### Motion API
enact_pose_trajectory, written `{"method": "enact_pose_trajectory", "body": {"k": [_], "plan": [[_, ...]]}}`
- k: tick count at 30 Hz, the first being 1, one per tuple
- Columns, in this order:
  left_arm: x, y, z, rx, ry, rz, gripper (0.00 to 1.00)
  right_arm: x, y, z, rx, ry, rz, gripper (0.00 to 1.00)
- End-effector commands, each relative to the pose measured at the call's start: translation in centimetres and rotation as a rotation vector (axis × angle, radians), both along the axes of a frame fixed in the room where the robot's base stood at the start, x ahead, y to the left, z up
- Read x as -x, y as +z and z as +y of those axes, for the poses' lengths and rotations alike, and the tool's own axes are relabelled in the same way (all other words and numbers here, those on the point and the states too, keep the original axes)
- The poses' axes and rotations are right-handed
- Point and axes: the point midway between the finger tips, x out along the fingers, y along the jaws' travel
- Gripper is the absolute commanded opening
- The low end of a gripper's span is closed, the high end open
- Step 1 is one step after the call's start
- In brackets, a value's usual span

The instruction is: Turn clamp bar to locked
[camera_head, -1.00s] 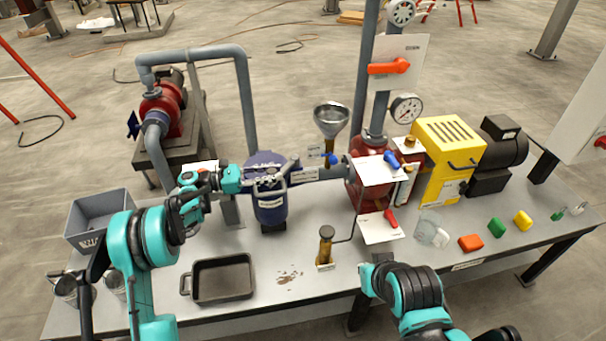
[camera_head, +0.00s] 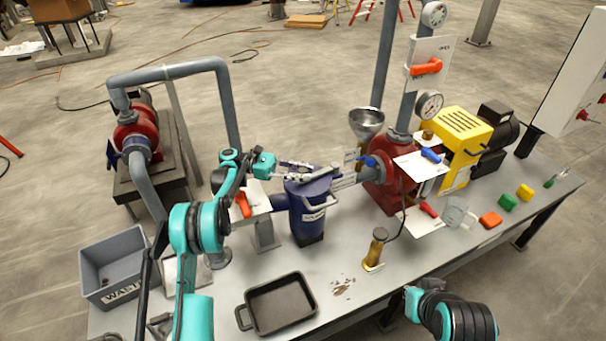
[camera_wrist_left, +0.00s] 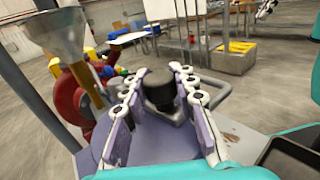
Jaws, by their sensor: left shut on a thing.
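The dark blue filter housing (camera_head: 308,222) stands upright on the bench, with a grey loop handle (camera_head: 322,201) on its front. My left gripper (camera_head: 308,172) reaches in from the left over its lid. In the left wrist view, my left gripper (camera_wrist_left: 160,82) has its two fingers on either side of a black knob (camera_wrist_left: 158,92) above the blue-purple lid (camera_wrist_left: 160,142). It is shut on this knob, which appears to belong to the clamp bar. The bar itself is mostly hidden by the fingers.
A metal funnel (camera_head: 366,122) and red pump (camera_head: 385,190) stand right of the housing. A black tray (camera_head: 247,318) and brass-coloured hand piece (camera_head: 376,248) are in front. A grey waste bin (camera_head: 95,285) sits at left. A white panel with an orange lever (camera_head: 243,205) is close under my left arm.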

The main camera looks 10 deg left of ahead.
Motion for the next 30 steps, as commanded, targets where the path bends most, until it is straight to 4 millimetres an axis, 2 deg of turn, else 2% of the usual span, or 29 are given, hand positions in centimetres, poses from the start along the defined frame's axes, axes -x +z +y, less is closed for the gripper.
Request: {"method": "enact_pose_trajectory", "body": {"k": [14,15,18,26,30], "plan": [[-0.1,-0.1,0.1,-0.003,-0.007,0.002,0.0,0.0,0.0,0.0,0.0,0.0,0.0,0.0],[-0.1,-0.1,0.1,-0.004,-0.007,0.002,0.29,0.0,0.0,0.0,0.0,0.0,0.0,0.0],[-0.1,-0.1,0.1,-0.003,-0.007,0.001,0.49,0.0,0.0,0.0,0.0,0.0,0.0,0.0],[-0.1,-0.1,0.0,-0.002,-0.007,0.001,0.49,0.0,0.0,0.0,0.0,0.0,0.0,0.0],[-0.2,-0.1,1.1,-0.002,-0.005,0.001,0.49,0.0,0.0,0.0,0.0,0.0,0.0,0.0]]}}
